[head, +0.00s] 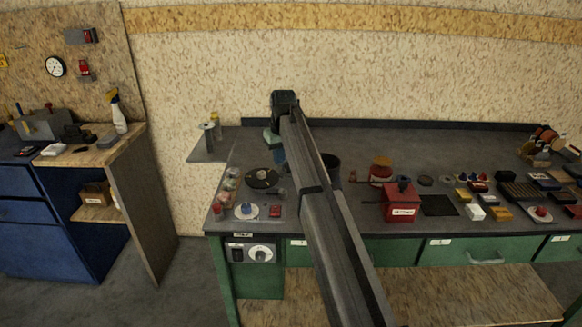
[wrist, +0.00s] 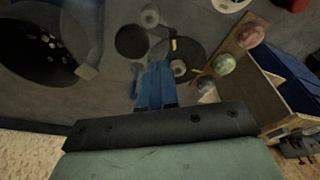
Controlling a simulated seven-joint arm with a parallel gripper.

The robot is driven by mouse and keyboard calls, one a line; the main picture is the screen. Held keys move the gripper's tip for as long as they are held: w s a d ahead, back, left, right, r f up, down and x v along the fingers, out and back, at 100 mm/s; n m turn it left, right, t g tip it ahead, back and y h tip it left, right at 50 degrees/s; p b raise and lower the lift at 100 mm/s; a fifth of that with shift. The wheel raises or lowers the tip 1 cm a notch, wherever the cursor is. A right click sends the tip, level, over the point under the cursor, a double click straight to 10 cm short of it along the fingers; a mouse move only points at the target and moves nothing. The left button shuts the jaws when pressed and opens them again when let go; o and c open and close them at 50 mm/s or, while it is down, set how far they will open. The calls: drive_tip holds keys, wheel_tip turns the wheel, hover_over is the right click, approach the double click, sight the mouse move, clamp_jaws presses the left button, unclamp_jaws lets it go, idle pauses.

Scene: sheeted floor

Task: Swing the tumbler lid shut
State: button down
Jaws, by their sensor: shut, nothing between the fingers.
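The tumbler looks to be the dark round drum (wrist: 40,45) at the upper left of the wrist view, with pale spots inside its dark opening. A grey curved part with a small pale tab (wrist: 87,72) stands at its right side and may be the lid. In the head view a dark cylinder (head: 332,161) is partly hidden behind my arm. My gripper (wrist: 155,68) is shut and empty, with blue fingers, to the right of the drum and apart from it. In the head view it (head: 279,158) is above the bench's left part, partly hidden by the arm.
A red box (head: 402,201) stands right of the arm, with many small items beyond. A wall (head: 400,75) closes off the back.

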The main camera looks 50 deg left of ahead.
sight(287, 164)
drive_tip(key=shift+f, duration=0.7)
drive_tip(key=shift+r, duration=0.3)
idle(0.4)
drive_tip(key=shift+w+d, duration=0.1)
drive_tip(key=shift+d, duration=1.8)
drive_tip(key=shift+w+d, duration=0.2)
drive_tip(key=shift+d, duration=0.75)
drive_tip(key=shift+w+d, duration=0.1)
